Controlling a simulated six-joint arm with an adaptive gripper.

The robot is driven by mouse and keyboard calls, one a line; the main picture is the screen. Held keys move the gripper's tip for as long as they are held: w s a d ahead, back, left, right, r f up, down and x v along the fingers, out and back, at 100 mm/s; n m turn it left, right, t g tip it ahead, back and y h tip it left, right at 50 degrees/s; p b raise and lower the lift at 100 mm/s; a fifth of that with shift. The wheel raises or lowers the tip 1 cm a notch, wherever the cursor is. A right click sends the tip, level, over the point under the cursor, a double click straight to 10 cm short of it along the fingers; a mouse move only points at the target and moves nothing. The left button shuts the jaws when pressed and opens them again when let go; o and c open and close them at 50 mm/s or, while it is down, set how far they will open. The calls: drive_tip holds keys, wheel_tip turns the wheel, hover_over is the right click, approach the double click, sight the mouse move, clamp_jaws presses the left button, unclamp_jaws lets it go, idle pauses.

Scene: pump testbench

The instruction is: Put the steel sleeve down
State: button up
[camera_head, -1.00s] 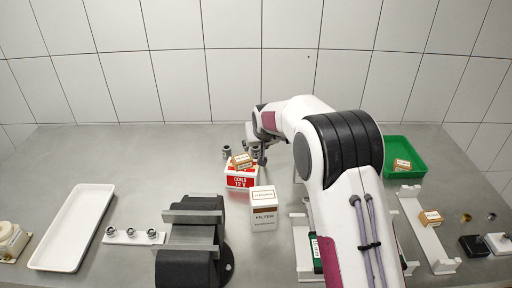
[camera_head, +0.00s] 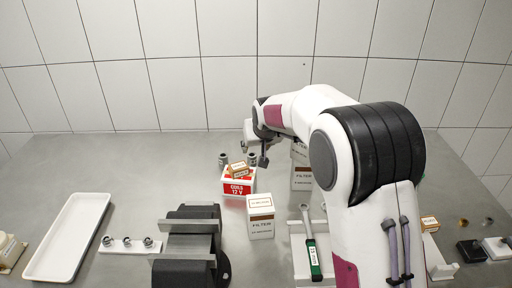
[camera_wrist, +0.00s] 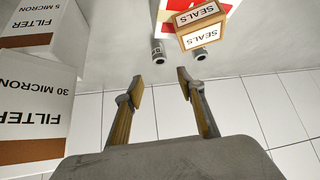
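Two short grey steel sleeves stand upright on the bench behind the red coils box, one on the left (camera_head: 222,159) and one on the right (camera_head: 252,158). They look alike. In the wrist view the left one (camera_wrist: 158,52) and the right one (camera_wrist: 199,54) stand apart, beyond my fingertips. My gripper (camera_wrist: 160,85) is open, with nothing between its fingers and clear space between it and both sleeves. In the head view my gripper (camera_head: 258,152) is just right of the right sleeve, partly hidden by my arm.
A seals box (camera_head: 238,170) sits on the coils box (camera_head: 238,189). Filter boxes stand in front (camera_head: 261,217) and by my arm (camera_head: 302,179). A vise (camera_head: 188,246), a white tray (camera_head: 66,238) and a green-handled wrench (camera_head: 313,258) lie nearer. The back left bench is clear.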

idle(0.8)
drive_tip(key=s+d+r, duration=0.4)
drive_tip(key=s, duration=0.4)
drive_tip(key=s+d+r+m, duration=0.1)
drive_tip(key=s+d+r, duration=0.25)
drive_tip(key=s, duration=0.35)
drive_tip(key=s+d+r, duration=0.3)
drive_tip(key=s+r, duration=0.1)
drive_tip(key=s, duration=0.4)
drive_tip(key=s+d+f+g, duration=0.1)
drive_tip(key=s+d+f, duration=0.1)
drive_tip(key=s, duration=1)
drive_tip(key=s+d+f+m+h, duration=0.1)
drive_tip(key=s+d, duration=0.2)
drive_tip(key=s, duration=1)
drive_tip(key=shift+f+g, duration=0.4)
drive_tip(key=shift+o, duration=0.6)
drive_tip(key=shift+w, duration=0.1)
